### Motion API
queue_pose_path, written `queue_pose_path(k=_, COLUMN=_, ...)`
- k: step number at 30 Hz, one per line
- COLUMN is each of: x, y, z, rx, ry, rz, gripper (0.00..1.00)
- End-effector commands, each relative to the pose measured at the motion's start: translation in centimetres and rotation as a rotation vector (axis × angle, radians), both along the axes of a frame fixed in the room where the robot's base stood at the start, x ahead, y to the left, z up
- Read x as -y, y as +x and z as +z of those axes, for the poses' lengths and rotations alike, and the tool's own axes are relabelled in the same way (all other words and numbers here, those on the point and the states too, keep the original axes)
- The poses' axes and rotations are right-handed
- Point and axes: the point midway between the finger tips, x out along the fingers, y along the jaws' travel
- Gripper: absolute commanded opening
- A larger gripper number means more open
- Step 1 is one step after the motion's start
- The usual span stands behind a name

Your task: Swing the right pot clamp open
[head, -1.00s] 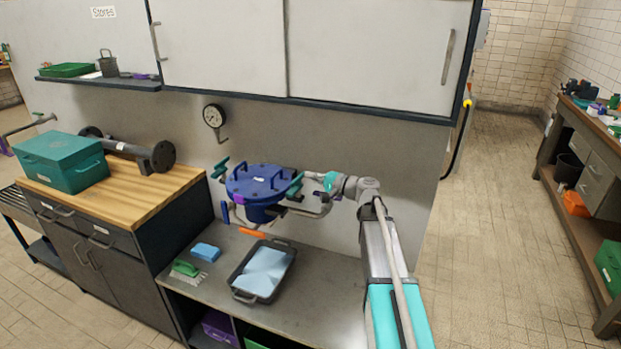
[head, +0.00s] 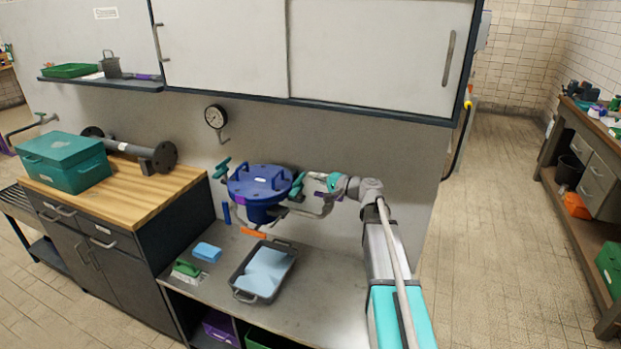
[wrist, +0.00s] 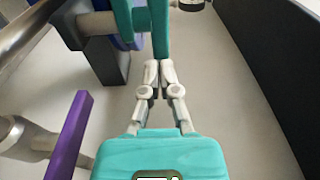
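The blue pot (head: 262,214) with its blue lid (head: 260,181) is held at the wall above the bench. The right pot clamp (head: 297,185) is a teal bar at the lid's right edge, standing tilted. It shows in the wrist view (wrist: 160,28) as an upright teal bar at top centre. The left clamp (head: 221,168) is a similar teal piece. My gripper (head: 309,175) is just right of the right clamp. In the wrist view, its pale fingers (wrist: 159,68) are together, their tips at the bar's lower end. I cannot tell whether they touch it.
A purple handle (wrist: 70,138) is close on the left in the wrist view. Pipes (head: 322,209) run beside the pot. A dark tray (head: 240,284) with blue contents, a blue sponge (head: 207,252) and a green brush (head: 186,268) lie on the bench. Its front right is clear.

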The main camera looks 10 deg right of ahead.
Motion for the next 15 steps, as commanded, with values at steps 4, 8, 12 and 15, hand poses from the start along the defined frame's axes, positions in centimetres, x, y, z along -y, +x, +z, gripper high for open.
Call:
queue_pose_path(k=4, x=1.9, y=-1.2, z=0.1, rx=0.001, ry=-0.002, rz=-0.002, gripper=0.0)
queue_pose_path(k=8, x=3.8, y=-2.5, z=0.0, rx=0.001, ry=-0.002, rz=-0.004, gripper=0.0)
queue_pose_path(k=12, x=5.6, y=-3.9, z=0.0, rx=0.001, ry=-0.003, rz=-0.003, gripper=0.0)
queue_pose_path(k=15, x=6.8, y=-4.8, z=0.0, rx=0.001, ry=-0.003, rz=-0.003, gripper=0.0)
